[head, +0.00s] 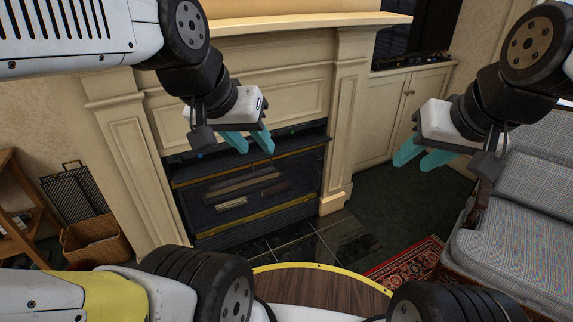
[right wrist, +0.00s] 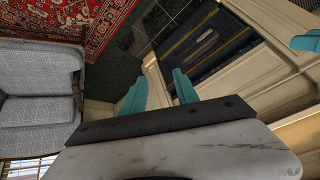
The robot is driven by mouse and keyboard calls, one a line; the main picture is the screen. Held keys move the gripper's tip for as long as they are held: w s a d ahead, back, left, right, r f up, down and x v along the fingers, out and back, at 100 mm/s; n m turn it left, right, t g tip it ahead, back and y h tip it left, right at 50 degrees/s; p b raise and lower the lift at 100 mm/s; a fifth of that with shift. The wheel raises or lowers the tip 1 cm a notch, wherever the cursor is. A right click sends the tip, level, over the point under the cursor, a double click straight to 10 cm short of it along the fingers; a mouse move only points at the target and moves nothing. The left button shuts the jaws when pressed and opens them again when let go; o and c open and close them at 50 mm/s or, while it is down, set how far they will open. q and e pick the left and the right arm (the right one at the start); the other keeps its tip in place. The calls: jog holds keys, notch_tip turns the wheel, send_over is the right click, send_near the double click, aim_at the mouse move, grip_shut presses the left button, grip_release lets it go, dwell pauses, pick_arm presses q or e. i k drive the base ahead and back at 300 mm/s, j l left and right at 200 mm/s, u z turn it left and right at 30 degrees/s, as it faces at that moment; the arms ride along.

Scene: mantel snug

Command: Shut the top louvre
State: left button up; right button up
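The dark fireplace insert (head: 300,183) is set in the cream mantel surround. The top louvre (head: 190,180) is a dark slatted strip across its upper part, with a dark gap above it that shows small coloured spots; it looks tipped open, though its exact angle is hard to tell. My left gripper (head: 255,151) is open and empty in front of the upper insert, hiding part of the louvre and gap. My right gripper (head: 411,164) is open and empty, to the right of the fireplace. The insert also shows in the right wrist view (right wrist: 205,45), beyond the right gripper's fingers.
A plaid sofa (head: 525,190) is at the right, a red rug (head: 405,268) on the floor. A wicker basket (head: 97,248) and mesh screen (head: 72,195) stand left. Dark tiles before the hearth are clear.

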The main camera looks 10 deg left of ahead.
aim_at(220, 167)
jog(key=u, duration=0.75)
jog(key=i+j+u, duration=0.35)
jog(key=i+j, duration=0.55)
jog(key=j, duration=0.1)
